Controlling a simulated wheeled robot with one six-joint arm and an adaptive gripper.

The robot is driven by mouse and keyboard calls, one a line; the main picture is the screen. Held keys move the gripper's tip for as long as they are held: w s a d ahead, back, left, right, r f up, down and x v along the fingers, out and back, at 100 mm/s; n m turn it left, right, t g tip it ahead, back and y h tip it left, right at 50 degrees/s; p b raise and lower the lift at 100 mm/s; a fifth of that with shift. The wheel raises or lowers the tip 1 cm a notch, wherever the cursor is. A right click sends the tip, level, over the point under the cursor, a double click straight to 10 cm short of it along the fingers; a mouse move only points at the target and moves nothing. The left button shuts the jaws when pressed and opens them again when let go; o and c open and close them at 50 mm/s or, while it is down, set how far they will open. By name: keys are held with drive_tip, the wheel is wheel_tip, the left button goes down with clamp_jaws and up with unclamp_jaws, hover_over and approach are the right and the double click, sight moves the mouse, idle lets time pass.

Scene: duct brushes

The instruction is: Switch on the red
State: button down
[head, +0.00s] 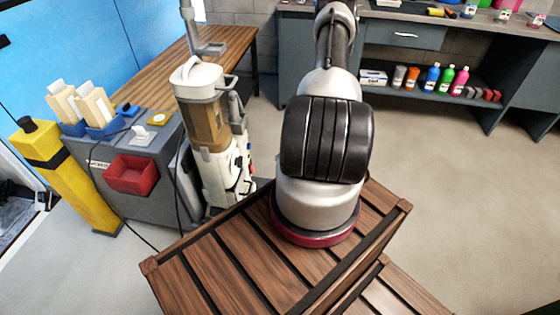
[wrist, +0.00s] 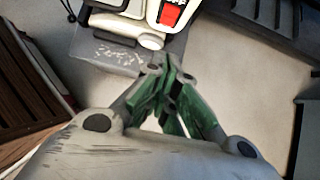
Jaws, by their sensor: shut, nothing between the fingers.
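A red switch (wrist: 171,14) sits in a white panel at the top of the wrist view. The white housing around it continues to the left, next to a grey part with pale scribbled marks (wrist: 118,53). My gripper (wrist: 165,78) has green fingers drawn together with nothing between them. Its tips are below the switch in the wrist view and appear apart from it. In the head view, a white and brown upright vacuum (head: 207,125) stands left of my arm, with small red and blue spots low on its right side. I cannot tell whether these include the switch. My gripper is not visible there.
A grey cabinet (head: 115,187) with a red bin (head: 131,174) and a yellow post (head: 70,180) stand left of the vacuum. A wooden bench (head: 165,75) is behind it. Grey shelving (head: 455,60) with bottles lines the back right. Floor on the right is clear.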

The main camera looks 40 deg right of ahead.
sight(252, 168)
drive_tip(key=shift+s+d+f, duration=0.15)
drive_tip(key=shift+f, duration=0.5)
drive_tip(key=w+a+r+x, duration=0.1)
drive_tip(key=x, duration=1.2)
drive_tip(key=shift+w+a+r, duration=0.2)
drive_tip(key=shift+w+r, duration=0.05)
drive_tip(key=shift+r, duration=0.15)
